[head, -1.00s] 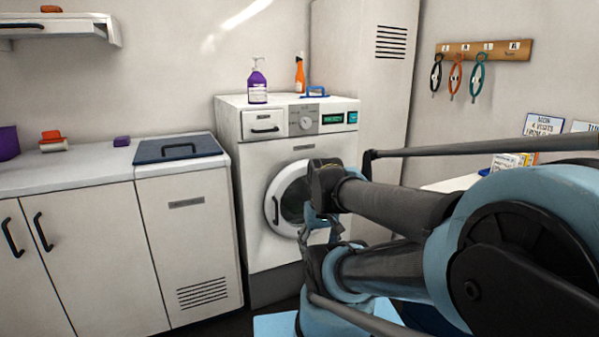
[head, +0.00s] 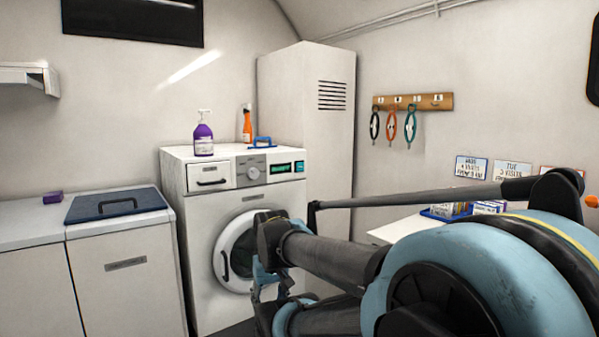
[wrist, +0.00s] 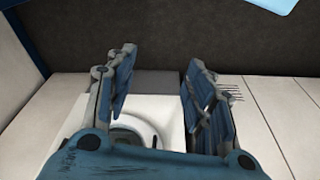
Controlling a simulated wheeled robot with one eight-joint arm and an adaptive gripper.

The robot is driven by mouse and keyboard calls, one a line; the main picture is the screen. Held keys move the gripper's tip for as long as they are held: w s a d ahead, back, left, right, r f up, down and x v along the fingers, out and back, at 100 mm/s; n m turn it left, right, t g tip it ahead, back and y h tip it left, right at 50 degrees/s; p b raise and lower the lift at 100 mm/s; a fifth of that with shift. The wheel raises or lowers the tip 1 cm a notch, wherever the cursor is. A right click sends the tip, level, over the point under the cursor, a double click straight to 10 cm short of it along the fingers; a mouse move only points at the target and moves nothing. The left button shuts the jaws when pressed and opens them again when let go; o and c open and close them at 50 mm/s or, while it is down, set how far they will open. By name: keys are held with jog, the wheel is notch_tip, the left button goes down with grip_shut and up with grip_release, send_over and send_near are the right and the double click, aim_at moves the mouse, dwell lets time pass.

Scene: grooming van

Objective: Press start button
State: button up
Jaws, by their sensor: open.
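The white washing machine (head: 198,300) stands against the back wall in the head view, with its round door (head: 238,250) shut. Its top panel has a drawer, a grey dial (head: 251,166), a lit green display (head: 280,168) and a small teal button (head: 299,166) at the right end. My gripper (head: 268,285) hangs in front of the door, below the panel, and is partly hidden by my arm. In the wrist view my gripper (wrist: 158,90) is open and empty, its two blue fingers apart, with part of the round door showing between and below them.
A purple pump bottle (head: 203,140), an orange spray bottle (head: 247,125) and a blue-handled brush (head: 262,142) stand on the machine. A counter with a dark lid (head: 115,203) is at left. A tall cabinet (head: 300,110) and a small table (head: 400,230) are at right.

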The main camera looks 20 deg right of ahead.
grip_shut()
dwell(1.1)
